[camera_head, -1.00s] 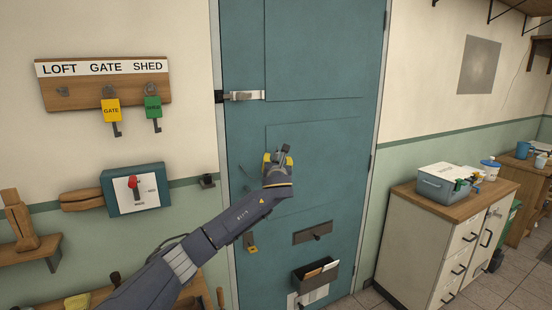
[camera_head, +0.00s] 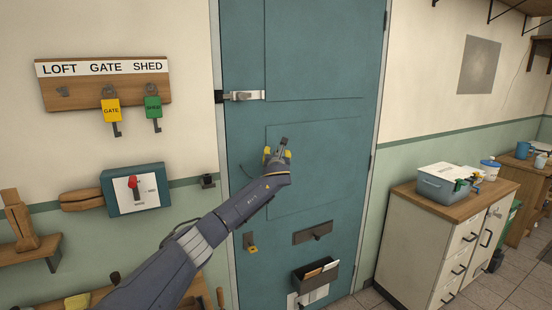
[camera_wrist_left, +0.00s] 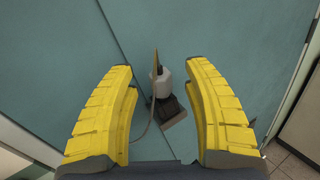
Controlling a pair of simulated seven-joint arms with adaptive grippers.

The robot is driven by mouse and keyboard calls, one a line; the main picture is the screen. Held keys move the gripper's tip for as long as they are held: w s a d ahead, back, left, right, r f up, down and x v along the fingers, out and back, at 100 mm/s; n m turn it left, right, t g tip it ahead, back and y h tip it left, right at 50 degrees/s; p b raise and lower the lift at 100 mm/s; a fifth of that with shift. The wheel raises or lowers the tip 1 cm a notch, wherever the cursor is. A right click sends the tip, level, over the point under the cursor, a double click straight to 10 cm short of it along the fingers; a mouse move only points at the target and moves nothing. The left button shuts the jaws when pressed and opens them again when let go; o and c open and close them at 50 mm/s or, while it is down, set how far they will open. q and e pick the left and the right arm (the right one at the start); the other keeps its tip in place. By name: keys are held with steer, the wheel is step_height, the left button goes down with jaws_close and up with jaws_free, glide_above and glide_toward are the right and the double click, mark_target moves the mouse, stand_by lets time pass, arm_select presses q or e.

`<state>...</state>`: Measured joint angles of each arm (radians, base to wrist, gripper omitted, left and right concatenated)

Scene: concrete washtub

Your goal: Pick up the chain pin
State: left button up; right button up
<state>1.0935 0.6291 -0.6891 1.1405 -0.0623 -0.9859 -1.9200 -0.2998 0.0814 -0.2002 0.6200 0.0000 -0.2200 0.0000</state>
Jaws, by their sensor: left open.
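My left gripper (camera_head: 277,156) is open in front of the teal door (camera_head: 315,110), with its yellow fingers apart. In the left wrist view, the gripper (camera_wrist_left: 159,70) has a small pale cylinder (camera_wrist_left: 163,86) showing between its fingers, on a dark block (camera_wrist_left: 171,113) with a thin tan piece beside it. A thin cord (camera_wrist_left: 147,128) hangs there. This looks like the chain pin and its fitting, but I cannot tell which part is the pin. There are visible gaps on both sides. In the head view, the gripper and arm largely hide this spot. My right gripper is not in view.
A latch (camera_head: 243,96) sits higher on the door's left edge. A yellow-tagged piece (camera_head: 250,244), a mail slot (camera_head: 312,234) and a letter box (camera_head: 316,273) are lower down. A key rack (camera_head: 75,93) hangs on the left wall. A cabinet (camera_head: 420,235) stands right.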

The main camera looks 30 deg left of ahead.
arm_select(q)
steer(key=shift+w+a, duration=0.3)
steer(key=shift+w, duration=0.3)
jaws_close()
